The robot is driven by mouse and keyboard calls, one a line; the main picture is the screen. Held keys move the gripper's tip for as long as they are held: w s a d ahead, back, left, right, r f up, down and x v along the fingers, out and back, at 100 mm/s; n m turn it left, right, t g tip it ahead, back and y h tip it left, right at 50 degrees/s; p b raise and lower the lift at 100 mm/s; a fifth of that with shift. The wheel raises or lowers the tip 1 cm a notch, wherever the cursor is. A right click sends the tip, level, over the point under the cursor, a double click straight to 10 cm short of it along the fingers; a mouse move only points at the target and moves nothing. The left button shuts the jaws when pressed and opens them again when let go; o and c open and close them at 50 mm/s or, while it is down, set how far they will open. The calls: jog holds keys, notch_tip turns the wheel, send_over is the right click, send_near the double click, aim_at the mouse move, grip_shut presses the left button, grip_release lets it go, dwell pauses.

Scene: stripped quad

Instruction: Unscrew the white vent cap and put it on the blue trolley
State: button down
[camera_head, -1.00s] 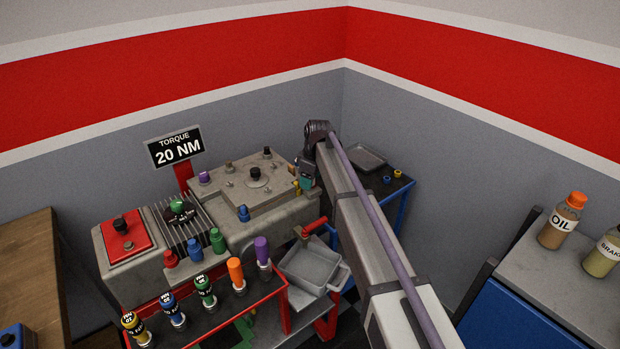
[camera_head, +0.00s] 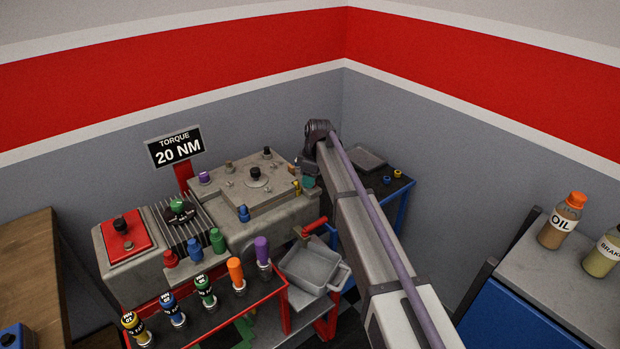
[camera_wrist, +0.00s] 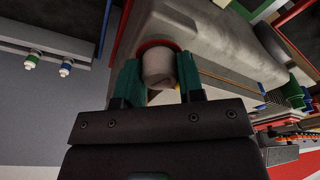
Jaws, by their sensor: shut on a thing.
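The white vent cap (camera_wrist: 158,66) sits between the two teal fingers of my gripper (camera_wrist: 160,82) in the wrist view, with a red ring just behind it against the grey casing. The fingers are shut on its sides. I cannot tell whether its thread is still engaged. In the head view my gripper (camera_head: 308,182) is at the right end of the grey engine block, mostly hidden by my wrist, and the cap is hidden. The blue trolley (camera_head: 404,206) stands right of the block, partly behind my arm.
A grey tray (camera_head: 366,158) and small blue and yellow pieces (camera_head: 398,174) are on the trolley's dark top. A red-handled lever (camera_head: 314,226) and a grey bin (camera_head: 312,266) are below my gripper. Coloured tools stand on the red cart (camera_head: 240,318). Bottles (camera_head: 561,222) stand far right.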

jog(key=n, duration=0.4)
jog(key=shift+w+g, duration=0.1)
jog(key=shift+g, duration=0.3)
jog(key=n, duration=0.4)
jog(key=shift+r+p, duration=1.35)
notch_tip(320, 180, up, 4)
jog(key=p, duration=0.4)
jog(key=shift+r, duration=0.1)
